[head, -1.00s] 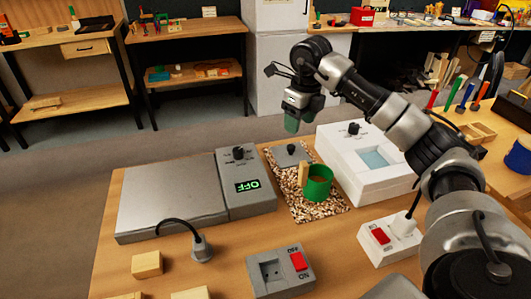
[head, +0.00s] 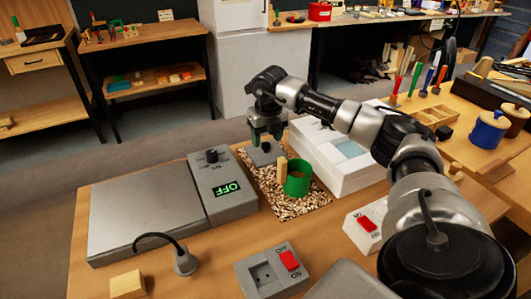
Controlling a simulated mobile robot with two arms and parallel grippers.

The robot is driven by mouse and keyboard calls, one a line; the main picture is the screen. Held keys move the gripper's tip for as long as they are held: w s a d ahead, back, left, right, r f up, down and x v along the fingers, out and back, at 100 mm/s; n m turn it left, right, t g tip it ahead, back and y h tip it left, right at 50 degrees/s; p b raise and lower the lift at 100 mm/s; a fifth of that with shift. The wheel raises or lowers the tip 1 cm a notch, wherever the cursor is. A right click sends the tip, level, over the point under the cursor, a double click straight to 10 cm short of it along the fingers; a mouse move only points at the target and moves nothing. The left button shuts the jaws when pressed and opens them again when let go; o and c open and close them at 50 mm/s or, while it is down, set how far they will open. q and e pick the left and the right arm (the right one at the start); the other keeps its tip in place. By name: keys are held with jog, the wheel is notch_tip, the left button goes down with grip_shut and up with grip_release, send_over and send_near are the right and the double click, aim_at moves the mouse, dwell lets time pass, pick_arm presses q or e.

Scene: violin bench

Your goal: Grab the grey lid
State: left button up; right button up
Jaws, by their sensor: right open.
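The grey lid (head: 261,158) is a flat square plate with a small dark knob. It lies on the far end of the speckled mat (head: 283,207), behind a green cup. My right gripper (head: 267,138) is open and points down just above the lid, with its fingers around or close to the knob. The fingers cover part of the lid, and I cannot tell whether they touch it. My left gripper is not in view.
The green cup (head: 298,181) and a small wooden block (head: 282,167) stand close in front of the lid. A switch box (head: 270,270) sits at the front.

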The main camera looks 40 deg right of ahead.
notch_tip(320, 180, down, 2)
jog(key=shift+w+f, duration=0.15)
jog(key=shift+f, duration=0.05)
jog(key=c, duration=1)
jog(key=shift+r, duration=0.15)
jog(key=shift+c, duration=0.2)
